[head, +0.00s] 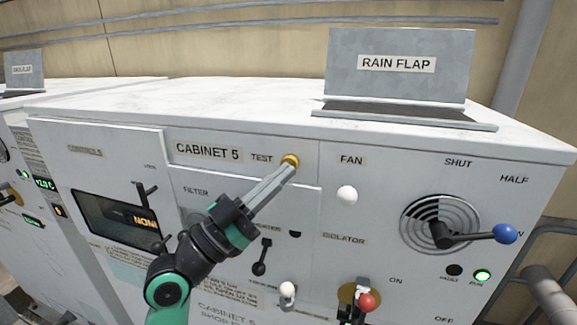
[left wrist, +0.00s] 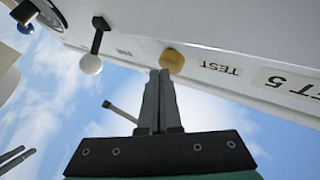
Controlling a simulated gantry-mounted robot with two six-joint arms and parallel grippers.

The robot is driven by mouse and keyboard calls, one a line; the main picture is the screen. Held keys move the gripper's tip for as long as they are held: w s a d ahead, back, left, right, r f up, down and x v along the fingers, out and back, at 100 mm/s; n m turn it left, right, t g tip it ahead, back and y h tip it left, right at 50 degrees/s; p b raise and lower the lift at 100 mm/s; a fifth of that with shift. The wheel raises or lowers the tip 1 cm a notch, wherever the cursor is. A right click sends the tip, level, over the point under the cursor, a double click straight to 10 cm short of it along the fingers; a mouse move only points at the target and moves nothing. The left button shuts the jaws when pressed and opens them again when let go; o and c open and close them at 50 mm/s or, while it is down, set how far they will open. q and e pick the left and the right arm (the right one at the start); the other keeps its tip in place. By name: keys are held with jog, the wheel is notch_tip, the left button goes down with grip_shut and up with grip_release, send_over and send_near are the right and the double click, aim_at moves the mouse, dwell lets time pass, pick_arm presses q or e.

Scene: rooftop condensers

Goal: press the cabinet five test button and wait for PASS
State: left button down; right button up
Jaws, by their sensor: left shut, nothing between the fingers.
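The front of cabinet 5 (head: 205,152) faces me. Its yellow test button (head: 290,160) sits just right of the TEST label (head: 262,158). My left gripper (head: 291,168) is shut and empty, with its fingertips at the lower edge of the button. In the left wrist view the shut fingertips (left wrist: 160,72) are right beside the yellow button (left wrist: 172,60); I cannot tell whether they touch it. The display (head: 122,220) shows orange letters that look like "NOMI". I see no PASS on it. My right gripper is not in view.
A white fan knob (head: 347,195) is right of the button. A lever with a blue knob (head: 504,234) and a red-knobbed isolator (head: 366,302) stick out farther right and below. A rain flap (head: 399,66) stands raised on top. A green lamp (head: 482,276) is lit.

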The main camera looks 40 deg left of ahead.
pick_arm(q)
jog(key=shift+w+a+b, duration=0.2)
jog(key=shift+w+b, duration=0.15)
jog(key=shift+w, duration=0.1)
dwell(0.3)
dwell(0.3)
jog(key=shift+s+d+p, duration=0.2)
jog(key=shift+s+d, duration=0.05)
jog(key=shift+s, duration=0.25)
jog(key=shift+s+d+p, duration=0.15)
jog(key=shift+s+d, duration=0.1)
jog(key=shift+s, duration=0.2)
jog(key=shift+s, duration=0.1)
jog(key=shift+s+d+p, duration=0.25)
jog(key=shift+s+d, duration=0.15)
jog(key=shift+s, duration=0.3)
jog(key=shift+s+d+p, duration=0.3)
jog(key=shift+s+d, duration=0.05)
jog(key=shift+s, duration=0.35)
jog(key=shift+s+d+p, duration=0.25)
jog(key=shift+s+d, duration=0.15)
jog(key=shift+s, duration=0.3)
jog(key=shift+d, duration=0.1)
